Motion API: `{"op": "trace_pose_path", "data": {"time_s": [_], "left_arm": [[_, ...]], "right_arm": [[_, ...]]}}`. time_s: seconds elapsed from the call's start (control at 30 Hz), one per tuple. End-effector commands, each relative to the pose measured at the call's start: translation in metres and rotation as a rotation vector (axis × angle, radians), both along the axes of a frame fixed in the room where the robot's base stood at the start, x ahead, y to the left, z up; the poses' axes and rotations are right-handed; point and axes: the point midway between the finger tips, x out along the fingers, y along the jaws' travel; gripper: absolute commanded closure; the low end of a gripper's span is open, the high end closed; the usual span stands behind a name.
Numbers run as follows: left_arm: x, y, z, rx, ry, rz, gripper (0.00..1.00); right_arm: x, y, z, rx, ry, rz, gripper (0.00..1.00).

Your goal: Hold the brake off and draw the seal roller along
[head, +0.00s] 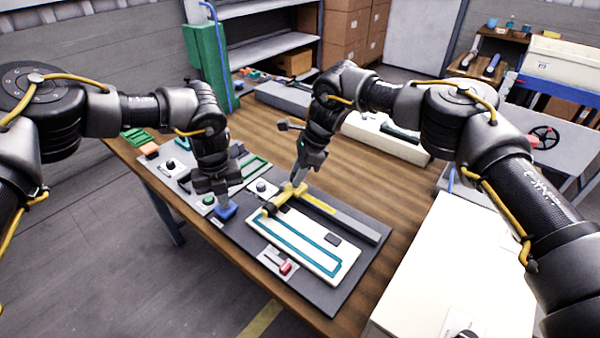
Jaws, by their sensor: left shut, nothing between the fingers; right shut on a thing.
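The yellow seal roller (281,199) sits at the upper left end of a white plate (340,269) with a teal seal outline (296,251). My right gripper (298,181) is shut on the roller's yellow handle from above. A blue block (226,213), which looks like the brake control, is on the dark board to the left of the plate. My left gripper (221,205) is shut and empty, with its fingertips down at the top of the blue block. They appear to touch it; the exact contact is too small to tell.
A dark rail (353,224) with a yellow strip runs along the plate's far side. A red switch (286,267) is near the board's front edge, and a green button (208,200) left of the blue block. A white cabinet (450,265) stands at the right.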

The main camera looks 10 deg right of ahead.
Motion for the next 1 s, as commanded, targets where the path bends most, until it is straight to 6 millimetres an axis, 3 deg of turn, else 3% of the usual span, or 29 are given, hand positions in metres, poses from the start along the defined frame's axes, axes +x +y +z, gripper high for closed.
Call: {"op": "trace_pose_path", "data": {"time_s": [0.03,0.17,0.53,1.0], "left_arm": [[-0.001,0.000,-0.001,0.000,0.003,-0.001,1.00],[-0.001,-0.001,-0.001,0.001,0.003,-0.002,1.00],[-0.001,0.000,-0.001,0.002,0.003,-0.001,1.00],[0.000,0.000,-0.001,0.001,0.002,-0.001,1.00]], "right_arm": [[0.002,0.004,0.003,0.010,-0.011,0.003,0.66],[0.002,0.002,0.003,0.008,-0.009,0.001,0.49],[0.002,-0.002,0.008,0.006,-0.007,-0.001,0.48],[0.001,-0.035,0.090,0.006,-0.010,0.000,0.48]]}}
